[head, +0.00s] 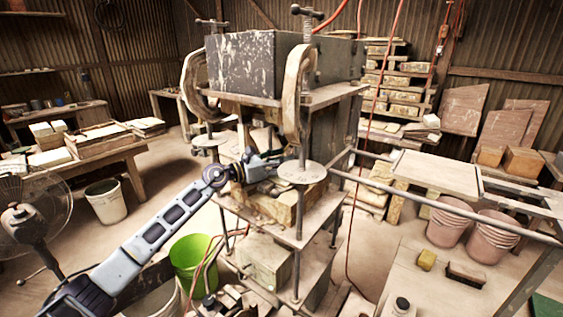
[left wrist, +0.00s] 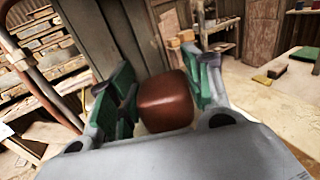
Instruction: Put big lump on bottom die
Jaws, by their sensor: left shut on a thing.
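My left gripper (head: 268,160) reaches into the press (head: 258,65) between its upper block and lower deck. In the left wrist view, a smooth reddish-brown lump (left wrist: 166,104) sits between its green-padded fingers, and the gripper is shut on it. I cannot make out the lump in the head view. Below the gripper, a worn tan block (head: 268,206), which looks like the bottom die, sits on the press's lower deck. My gripper and arm hide part of its top. The lump looks held above it; I cannot tell the gap. My right gripper is not in view.
Metal rods and round plates (head: 302,172) stand close around the gripper. A green bucket (head: 193,262) stands below my arm. A table (head: 430,285) with a yellow sponge (head: 427,259) and a brush (head: 466,275) is at the right. A fan (head: 30,215) stands at the left.

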